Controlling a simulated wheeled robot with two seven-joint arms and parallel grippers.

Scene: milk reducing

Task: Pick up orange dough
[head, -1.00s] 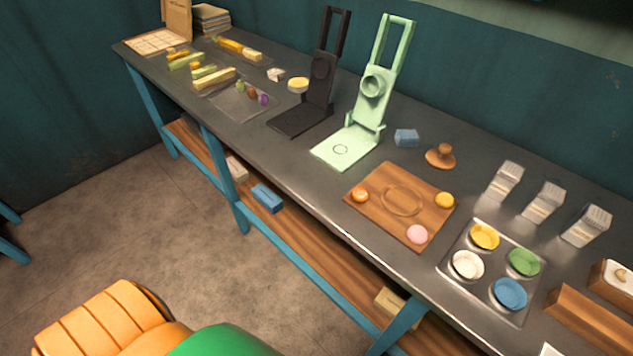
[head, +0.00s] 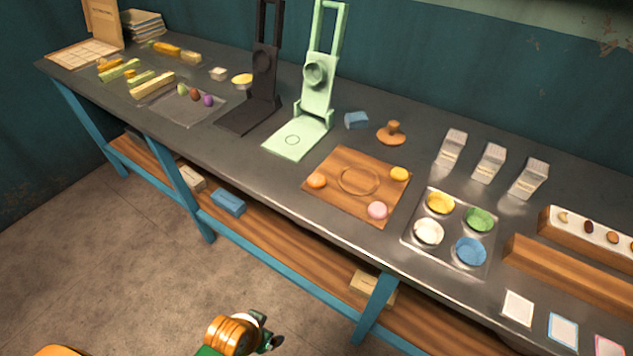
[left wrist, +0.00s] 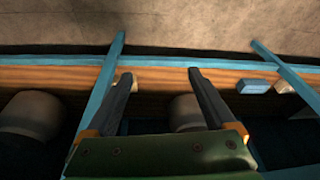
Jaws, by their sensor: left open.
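The orange dough (head: 316,180) is a small ball on the left corner of a wooden board (head: 335,205) on the dark table. A yellow dough ball (head: 399,174) sits at the board's right corner and a pink one (head: 377,210) at its front corner. My left gripper (head: 268,332) shows at the bottom of the head view, below and in front of the table, well apart from the dough. In the left wrist view its two fingers (left wrist: 160,76) are spread with nothing between them. No dough shows in that view. My right gripper is not in view.
A green press (head: 296,140) and a black press (head: 248,115) stand left of the board. A metal tray with coloured cups (head: 408,238) lies to its right, with several cartons (head: 489,163) behind. The table's front edge and blue legs (head: 375,310) lie between gripper and board.

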